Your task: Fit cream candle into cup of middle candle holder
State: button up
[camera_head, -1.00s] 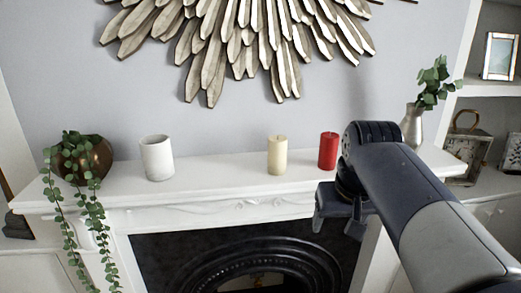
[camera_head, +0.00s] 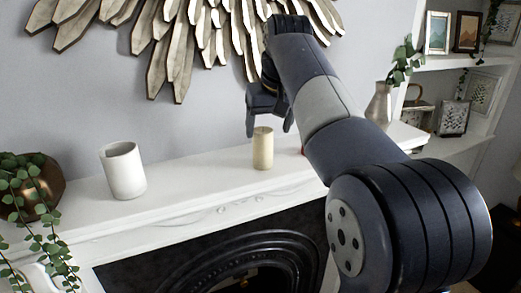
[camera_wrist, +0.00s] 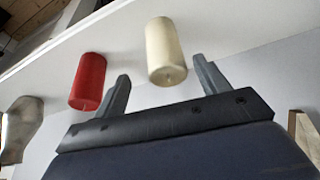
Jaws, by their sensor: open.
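The cream candle (camera_head: 263,150) stands upright on the white mantel, and it also shows in the wrist view (camera_wrist: 165,48). My gripper (camera_head: 269,122) is open and empty, with its fingers pointing down just above the candle. In the wrist view, the candle appears between the two fingertips (camera_wrist: 162,70), nearer the right finger, with no clear contact. A white cup-like cylinder (camera_head: 123,171) stands upright on the mantel to the left. I cannot tell whether it is a candle holder.
A red candle (camera_wrist: 88,82) stands beside the cream one; my arm hides most of it in the head view. A silver vase (camera_head: 379,104) is at the right and a bronze plant pot (camera_head: 46,184) at the left. Metal wall decor (camera_head: 165,50) hangs behind. Mantel (camera_head: 195,172) between cylinder and candle is clear.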

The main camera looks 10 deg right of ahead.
aim_at(262, 144)
jog(key=shift+a+x, duration=0.2)
jog(key=shift+x, duration=1.55)
jog(key=shift+a+x, duration=0.2)
jog(key=shift+x, duration=1.55)
jog(key=shift+w, duration=0.2)
jog(key=shift+c, duration=0.5)
jog(key=shift+r, duration=0.1)
jog(key=c, duration=1)
